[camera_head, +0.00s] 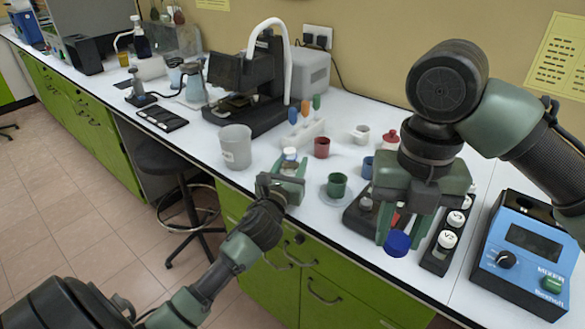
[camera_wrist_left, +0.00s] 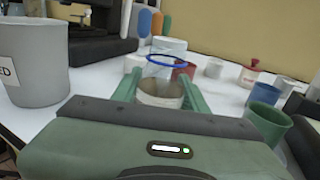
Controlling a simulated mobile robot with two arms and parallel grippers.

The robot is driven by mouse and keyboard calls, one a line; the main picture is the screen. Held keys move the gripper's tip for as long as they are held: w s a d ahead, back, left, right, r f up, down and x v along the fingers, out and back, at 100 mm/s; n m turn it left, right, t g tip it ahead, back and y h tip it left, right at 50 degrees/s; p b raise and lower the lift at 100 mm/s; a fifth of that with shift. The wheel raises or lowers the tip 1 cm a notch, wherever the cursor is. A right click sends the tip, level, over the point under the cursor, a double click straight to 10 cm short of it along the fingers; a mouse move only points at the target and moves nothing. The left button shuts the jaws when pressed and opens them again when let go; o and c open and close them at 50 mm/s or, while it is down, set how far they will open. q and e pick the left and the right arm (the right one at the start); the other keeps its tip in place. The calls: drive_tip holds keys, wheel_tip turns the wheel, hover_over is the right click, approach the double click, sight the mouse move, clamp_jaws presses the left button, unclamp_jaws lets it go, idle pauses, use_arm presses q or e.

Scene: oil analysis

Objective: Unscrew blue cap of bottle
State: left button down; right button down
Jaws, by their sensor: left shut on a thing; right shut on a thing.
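A blue cap (camera_head: 398,243) sits at the fingertips of my right gripper (camera_head: 397,229), which points down over the bench's front edge and is shut on the cap. My left gripper (camera_head: 291,170) is shut on a pale bottle (camera_head: 290,153) near the bench's front edge, left of the right gripper. In the left wrist view, the bottle (camera_wrist_left: 160,92) is between the green fingers, with a blue ring (camera_wrist_left: 173,60) showing around its upper part. The cap is apart from the bottle. The bottle's lower part is hidden by my left gripper.
A grey beaker (camera_head: 236,147) stands left of the bottle, and a green cup (camera_head: 337,184) right of it. A black vial rack (camera_head: 435,262) and blue mixer (camera_head: 528,256) are at right.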

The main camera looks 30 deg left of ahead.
use_arm(q)
drive_tip(key=shift+f, duration=0.2)
drive_tip(key=shift+f, duration=0.2)
drive_tip(key=c, duration=0.8)
unclamp_jaws()
drive_tip(key=shift+o, duration=0.2)
drive_tip(key=shift+r, duration=0.1)
